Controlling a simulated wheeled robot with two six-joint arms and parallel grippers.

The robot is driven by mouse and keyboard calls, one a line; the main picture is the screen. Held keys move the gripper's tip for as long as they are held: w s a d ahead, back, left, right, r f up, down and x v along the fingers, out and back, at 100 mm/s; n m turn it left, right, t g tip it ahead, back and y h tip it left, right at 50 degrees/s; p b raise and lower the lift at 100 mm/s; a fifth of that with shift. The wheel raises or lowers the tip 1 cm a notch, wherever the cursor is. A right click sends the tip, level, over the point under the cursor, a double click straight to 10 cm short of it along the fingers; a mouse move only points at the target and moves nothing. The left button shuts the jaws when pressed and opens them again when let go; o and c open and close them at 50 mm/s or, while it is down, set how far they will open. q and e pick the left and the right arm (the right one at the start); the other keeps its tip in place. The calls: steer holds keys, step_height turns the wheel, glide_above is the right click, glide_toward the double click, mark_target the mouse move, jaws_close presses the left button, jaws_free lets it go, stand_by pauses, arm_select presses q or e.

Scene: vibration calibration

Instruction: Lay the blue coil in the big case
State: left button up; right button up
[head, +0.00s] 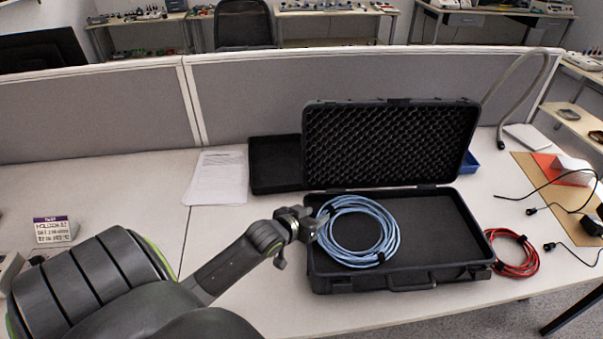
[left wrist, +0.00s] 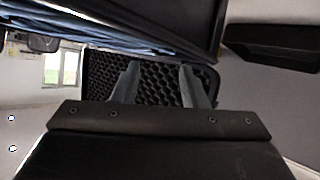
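The blue coil (head: 391,238) lies in the left half of the open big case (head: 435,225), close to its left wall. Its blue strands also show at the top of the left wrist view (left wrist: 130,32). My left gripper (head: 312,224) is at the case's left rim, beside the coil's left edge. In the left wrist view its two fingers (left wrist: 158,80) stand apart, with only the lid's foam visible between them. Whether a finger touches the coil I cannot tell. My right gripper is not in view.
The case's foam-lined lid (head: 390,143) stands upright behind. A smaller black case (head: 272,165) and paper sheets (head: 218,178) lie to the left. A red coil (head: 516,262) lies right of the big case, near black cables. The case's right half is empty.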

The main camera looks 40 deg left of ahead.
arm_select(q)
steer(key=v, duration=0.6)
stand_by(0.6)
